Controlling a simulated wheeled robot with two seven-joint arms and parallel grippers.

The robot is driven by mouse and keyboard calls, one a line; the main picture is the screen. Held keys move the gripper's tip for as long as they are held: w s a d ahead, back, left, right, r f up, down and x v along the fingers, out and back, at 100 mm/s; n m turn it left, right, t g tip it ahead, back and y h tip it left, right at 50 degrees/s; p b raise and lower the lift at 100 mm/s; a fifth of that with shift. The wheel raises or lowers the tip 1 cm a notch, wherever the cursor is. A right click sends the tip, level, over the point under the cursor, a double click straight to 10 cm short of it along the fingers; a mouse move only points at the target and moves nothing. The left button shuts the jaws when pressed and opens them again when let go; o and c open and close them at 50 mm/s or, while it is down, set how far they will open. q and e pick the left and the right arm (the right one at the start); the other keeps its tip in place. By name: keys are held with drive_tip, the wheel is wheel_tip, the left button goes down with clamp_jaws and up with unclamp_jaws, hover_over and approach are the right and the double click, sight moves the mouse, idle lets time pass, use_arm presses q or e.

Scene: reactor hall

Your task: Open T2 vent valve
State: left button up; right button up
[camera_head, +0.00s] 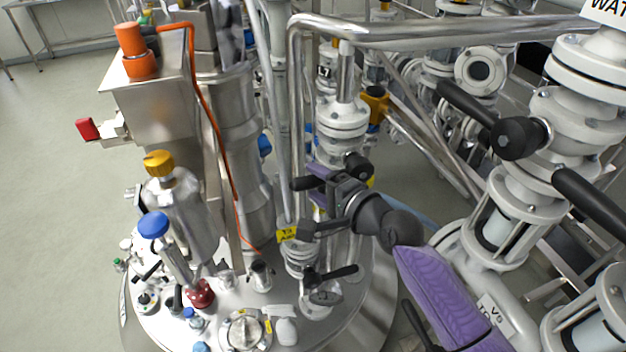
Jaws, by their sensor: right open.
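My right gripper (308,206) is above the metal vessel lid, with my purple arm coming in from the lower right. Its fingers point left and are apart, with nothing seen between them. A yellow tag (288,234) sits just below and left of it; its lettering is too small to read surely. Below the tag, a valve with a black lever handle (332,275) stands on the lid, below the gripper and apart from it. Another black handle (355,165) is close behind the gripper. I cannot tell which valve is T2 vent. My left gripper is not in view.
A steel pipe (430,29) crosses above. White flanged piping with a black lever (590,200) crowds the right.

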drive_tip(key=shift+x, duration=0.9)
clamp_jaws()
idle(0.8)
